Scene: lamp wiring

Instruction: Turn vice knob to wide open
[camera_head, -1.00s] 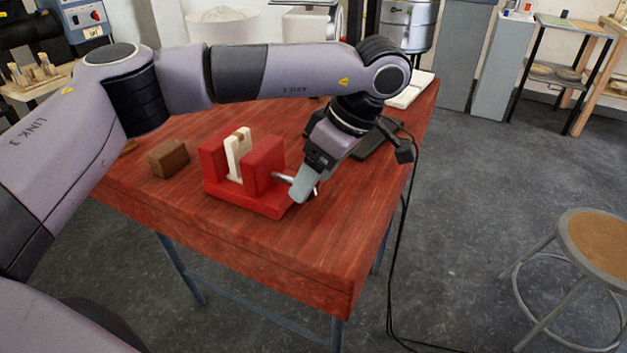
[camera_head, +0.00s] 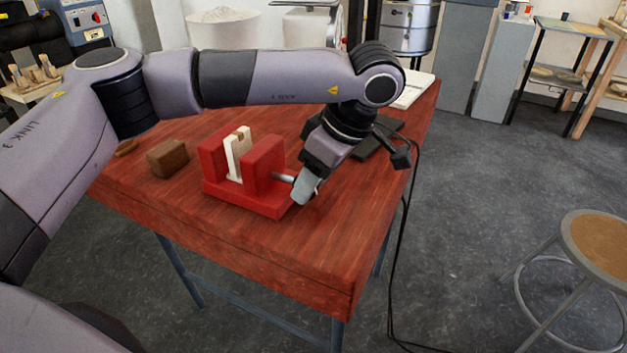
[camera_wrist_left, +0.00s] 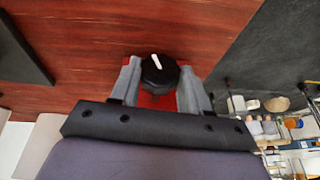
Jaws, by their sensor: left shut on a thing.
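The red vice (camera_head: 263,163) sits on the table with a pale upright piece (camera_head: 237,150) between its jaws. A metal screw rod (camera_head: 284,178) comes out of its right side. My left gripper (camera_head: 306,188) is at the rod's outer end, pointing down. In the left wrist view the black round vice knob (camera_wrist_left: 160,73), with a white mark on top, sits between the two grey fingers of my left gripper (camera_wrist_left: 157,86). The gripper is shut on the knob. The head view mostly hides the knob behind the fingers. My right gripper is not in view.
The red-brown wooden table (camera_head: 250,245) is clear in front of the vice. A brown block (camera_head: 167,158) lies left of it. A dark flat object (camera_head: 372,147) and a black cable lie behind my gripper. A stool (camera_head: 597,240) stands at the right.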

